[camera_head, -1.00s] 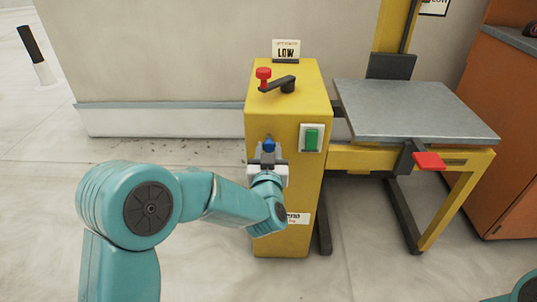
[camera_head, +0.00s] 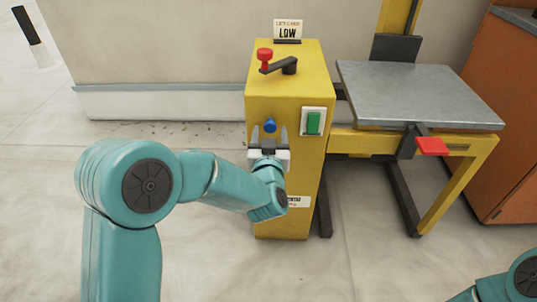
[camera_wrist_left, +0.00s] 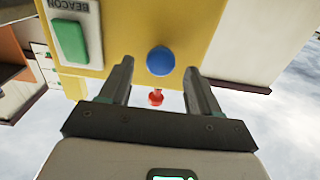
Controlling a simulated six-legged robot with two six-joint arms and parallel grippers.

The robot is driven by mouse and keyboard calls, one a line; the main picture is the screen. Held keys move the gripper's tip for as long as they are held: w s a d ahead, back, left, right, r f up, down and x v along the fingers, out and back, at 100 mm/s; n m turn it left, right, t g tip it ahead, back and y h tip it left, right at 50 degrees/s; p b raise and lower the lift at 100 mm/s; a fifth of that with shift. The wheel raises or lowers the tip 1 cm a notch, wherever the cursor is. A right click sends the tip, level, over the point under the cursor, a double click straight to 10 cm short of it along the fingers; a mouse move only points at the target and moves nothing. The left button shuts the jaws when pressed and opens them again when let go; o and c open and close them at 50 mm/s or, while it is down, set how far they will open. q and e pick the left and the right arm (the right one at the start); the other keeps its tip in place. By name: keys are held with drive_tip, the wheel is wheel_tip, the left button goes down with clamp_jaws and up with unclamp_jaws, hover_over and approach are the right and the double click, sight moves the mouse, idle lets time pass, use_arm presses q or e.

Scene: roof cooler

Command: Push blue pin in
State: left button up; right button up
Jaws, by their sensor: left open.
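The blue pin (camera_head: 270,125) sticks out of the front face of the yellow lift column (camera_head: 290,88). In the left wrist view the blue pin (camera_wrist_left: 160,60) shows as a round head between and beyond the fingertips. My left gripper (camera_head: 270,136) is open and empty, in front of the column with one finger on each side of the pin. I cannot tell whether the fingers touch the column. My right gripper is not in view; only part of my right arm shows at the lower right corner.
A green button (camera_head: 313,122) sits right of the pin. A black crank (camera_head: 279,65) with a red knob (camera_head: 265,55) and a "LOW" card (camera_head: 288,30) are on top of the column. A grey platform (camera_head: 415,93) with a red pedal-like tab (camera_head: 432,146) stands at right.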

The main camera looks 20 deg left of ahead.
use_arm(q)
drive_tip(key=p+v, duration=0.2)
drive_tip(key=v, duration=1.2)
drive_tip(key=shift+s+r, duration=0.15)
drive_tip(key=shift+s, duration=0.1)
drive_tip(key=shift+a, duration=0.1)
